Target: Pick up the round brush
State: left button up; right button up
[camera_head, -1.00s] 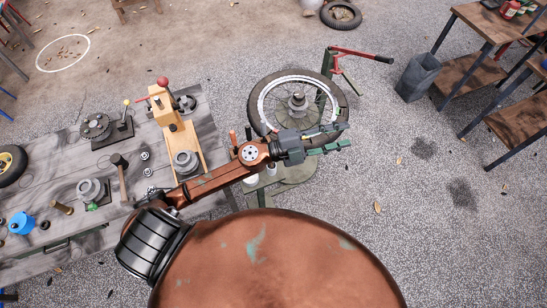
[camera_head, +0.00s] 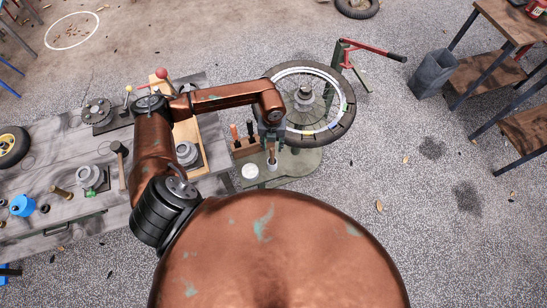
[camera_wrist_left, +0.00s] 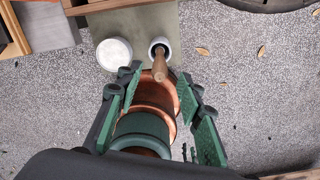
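A wooden handle (camera_wrist_left: 159,66), probably that of the round brush, stands up out of a small white cup (camera_wrist_left: 153,46) in the left wrist view. The rest of it is hidden inside the cup. In the head view the cup (camera_head: 272,165) stands on the greenish stand below the wheel. My left gripper (camera_head: 271,148) points down over it there. In the left wrist view its green fingers (camera_wrist_left: 158,82) are spread apart, with the handle showing between and just past the tips. Nothing is gripped. My right gripper is in neither view.
A white round container (camera_wrist_left: 114,54) stands close left of the cup. A spoked wheel (camera_head: 335,125) is mounted just behind, with a red-handled lever (camera_head: 375,52) beyond. A wooden rack of tools (camera_head: 243,150) and the workbench (camera_head: 75,155) are to the left.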

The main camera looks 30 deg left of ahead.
aim_at(272, 153)
pick_arm(q)
jog(key=shift+s+f, duration=0.2)
jog(key=shift+f, duration=0.7)
jog(key=shift+w+f+p, duration=0.15)
jog(key=shift+f+p, duration=0.4)
jog(key=shift+f, duration=1.9)
jog(key=shift+c, duration=0.3)
grip_shut()
